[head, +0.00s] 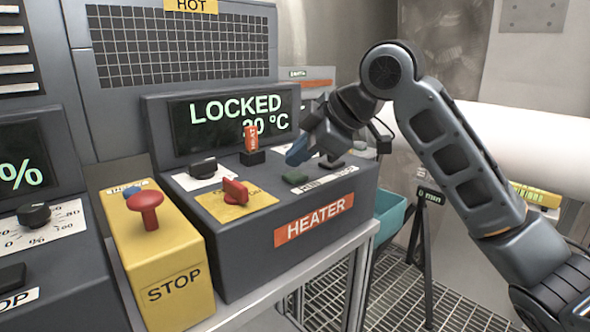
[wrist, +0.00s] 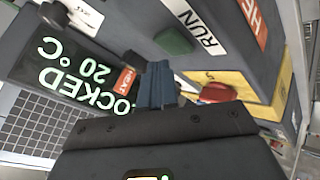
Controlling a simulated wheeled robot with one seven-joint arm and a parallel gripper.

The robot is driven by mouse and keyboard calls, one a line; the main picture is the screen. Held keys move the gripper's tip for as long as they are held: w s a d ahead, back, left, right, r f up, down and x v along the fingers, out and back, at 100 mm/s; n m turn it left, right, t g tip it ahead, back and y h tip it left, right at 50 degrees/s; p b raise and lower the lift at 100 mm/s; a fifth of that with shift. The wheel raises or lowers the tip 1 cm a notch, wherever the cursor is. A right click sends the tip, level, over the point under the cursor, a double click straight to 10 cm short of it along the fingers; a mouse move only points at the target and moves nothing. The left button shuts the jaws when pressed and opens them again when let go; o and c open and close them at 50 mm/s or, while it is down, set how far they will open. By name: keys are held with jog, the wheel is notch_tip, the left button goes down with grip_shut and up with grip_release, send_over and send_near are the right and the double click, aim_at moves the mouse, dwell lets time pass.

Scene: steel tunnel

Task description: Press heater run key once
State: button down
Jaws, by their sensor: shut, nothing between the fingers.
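The heater console (head: 300,232) stands on a steel bench, with a lit display (head: 215,122) that reads LOCKED and 20 °C. A green key (head: 295,178) sits on its sloped top; in the wrist view the green key (wrist: 174,41) lies beside a RUN label (wrist: 207,35). My gripper (head: 297,156) is shut and empty, with blue fingertips above the panel, just behind and above the green key. The wrist view shows the closed fingertips (wrist: 157,68) apart from the key in the picture. Their exact height over the panel is hard to tell.
A red switch (head: 235,191) on a yellow plate, a black knob (head: 203,166) and an upright orange HEAT tag (head: 251,137) are close by. A dark key (head: 332,163) sits right of the green one. A yellow STOP box (head: 172,292) with a red mushroom button stands at the left.

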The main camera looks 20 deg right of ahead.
aim_at(299, 176)
jog(key=shift+r, duration=0.1)
notch_tip(299, 176, up, 5)
jog(key=p, duration=0.4)
dwell(0.3)
dwell(0.8)
